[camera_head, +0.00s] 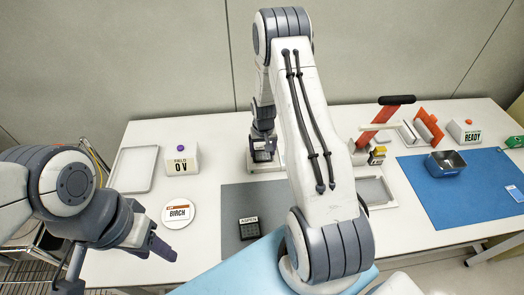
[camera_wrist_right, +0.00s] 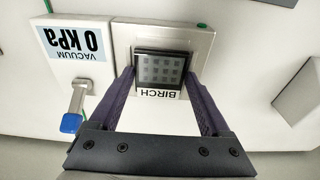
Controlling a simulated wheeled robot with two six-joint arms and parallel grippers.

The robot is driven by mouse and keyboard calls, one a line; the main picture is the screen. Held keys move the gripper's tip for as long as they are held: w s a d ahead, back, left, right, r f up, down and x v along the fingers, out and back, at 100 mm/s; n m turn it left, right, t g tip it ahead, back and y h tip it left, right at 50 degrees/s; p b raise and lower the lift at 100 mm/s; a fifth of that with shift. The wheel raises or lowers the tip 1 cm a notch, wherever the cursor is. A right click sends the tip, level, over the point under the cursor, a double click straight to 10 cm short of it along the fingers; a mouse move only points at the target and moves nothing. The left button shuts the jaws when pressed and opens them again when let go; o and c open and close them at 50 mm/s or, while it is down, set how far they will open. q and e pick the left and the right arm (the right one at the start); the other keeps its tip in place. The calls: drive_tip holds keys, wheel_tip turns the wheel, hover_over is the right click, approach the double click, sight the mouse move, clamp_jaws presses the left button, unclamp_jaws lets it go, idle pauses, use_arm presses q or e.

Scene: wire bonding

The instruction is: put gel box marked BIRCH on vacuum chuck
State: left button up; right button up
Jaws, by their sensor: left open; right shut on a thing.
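The gel box marked BIRCH (camera_wrist_right: 160,70) is dark with a gridded top and a white label, upside down in the right wrist view. My right gripper (camera_wrist_right: 162,88) is shut on it, one purple finger on each side. The box is at the square, pale vacuum chuck (camera_wrist_right: 203,40); I cannot tell whether it rests on it or hovers just above. In the head view my right gripper (camera_head: 263,150) is over the chuck (camera_head: 277,163), largely hiding it. My left gripper (camera_head: 165,252) is open and empty at the lower left, over the table.
A vacuum gauge (camera_wrist_right: 75,42) reading 0 kPa and a blue-tipped lever (camera_wrist_right: 72,122) stand beside the chuck. A gel box marked ASPEN (camera_head: 249,229) lies on the grey mat (camera_head: 232,200). A round BIRCH sign (camera_head: 178,222), FIELD box (camera_head: 182,160) and tray (camera_head: 124,180) are left.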

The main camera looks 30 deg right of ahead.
sight(263, 155)
drive_tip(key=shift+s+f, duration=0.2)
drive_tip(key=shift+f, duration=0.35)
drive_tip(key=o, duration=1.3)
drive_tip(key=shift+w+r+p, duration=0.1)
drive_tip(key=shift+r+p, duration=0.25)
drive_tip(key=shift+r, duration=0.25)
wheel_tip(263, 155, up, 11)
drive_tip(key=b, duration=0.3)
drive_tip(key=s+a+r+n, duration=0.3)
drive_tip(key=a+r, duration=0.3)
drive_tip(key=a, duration=0.5)
drive_tip(key=s+a+r+n+y, duration=0.1)
drive_tip(key=s+a+r+n, duration=0.25)
drive_tip(key=s+a, duration=0.55)
drive_tip(key=s+a+r+n, duration=0.1)
drive_tip(key=s+a+n, duration=0.1)
drive_tip(key=s, duration=0.3)
drive_tip(key=s+a+r+n, duration=0.1)
drive_tip(key=s+a+n, duration=0.1)
drive_tip(key=s+a, duration=0.2)
drive_tip(key=s+a+r+n+g, duration=0.1)
drive_tip(key=s+a+r+n, duration=0.1)
drive_tip(key=s, duration=0.5)
drive_tip(key=shift+a+y, duration=0.3)
drive_tip(key=shift+a, duration=0.35)
